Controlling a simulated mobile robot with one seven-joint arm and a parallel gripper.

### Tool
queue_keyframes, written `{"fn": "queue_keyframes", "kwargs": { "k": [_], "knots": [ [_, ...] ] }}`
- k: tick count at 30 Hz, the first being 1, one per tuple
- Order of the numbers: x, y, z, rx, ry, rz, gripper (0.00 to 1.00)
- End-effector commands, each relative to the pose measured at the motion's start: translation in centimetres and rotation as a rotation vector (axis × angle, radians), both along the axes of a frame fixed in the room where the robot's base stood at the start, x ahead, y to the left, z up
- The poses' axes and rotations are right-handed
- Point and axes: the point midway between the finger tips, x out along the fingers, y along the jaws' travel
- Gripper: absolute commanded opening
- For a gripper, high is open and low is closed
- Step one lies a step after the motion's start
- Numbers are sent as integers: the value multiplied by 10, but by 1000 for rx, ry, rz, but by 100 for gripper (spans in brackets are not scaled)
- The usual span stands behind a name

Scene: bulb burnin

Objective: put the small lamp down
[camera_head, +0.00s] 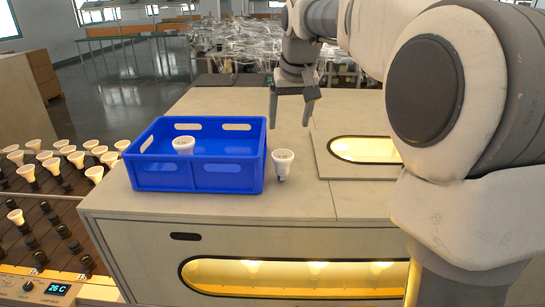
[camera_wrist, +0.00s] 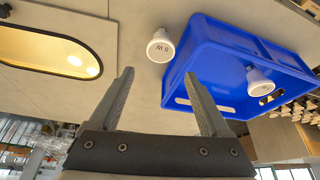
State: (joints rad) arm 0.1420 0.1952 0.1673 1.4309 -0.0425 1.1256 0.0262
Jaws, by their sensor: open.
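A small white lamp (camera_head: 283,160) with a dark base stands on the bench top, just right of the blue crate and apart from it. In the wrist view the same lamp (camera_wrist: 160,46) shows a round white face with small dark print. Another white lamp (camera_head: 184,145) is inside the blue crate (camera_head: 225,180); it also shows in the wrist view (camera_wrist: 260,82). My gripper (camera_head: 291,124) is open and empty above the bench, behind the standing lamp in the head view. Its two fingers (camera_wrist: 159,76) are spread wide with nothing between them.
A bench window (camera_head: 365,150) glows yellow at the right, and a lit slot (camera_head: 295,274) is in the bench front. A rack at the left holds several white lamps (camera_head: 77,159) above a temperature display (camera_head: 58,289). The bench top behind the crate is clear.

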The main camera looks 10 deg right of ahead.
Motion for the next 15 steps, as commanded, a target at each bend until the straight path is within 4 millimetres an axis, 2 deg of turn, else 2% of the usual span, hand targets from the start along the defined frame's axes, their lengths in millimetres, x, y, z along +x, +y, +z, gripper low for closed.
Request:
{"fn": "queue_keyframes", "kwargs": {
  "k": [5,15],
  "knots": [
    [9,0,-20,1,5,-1,81],
    [36,0,-87,1,5,0,81]
  ]
}}
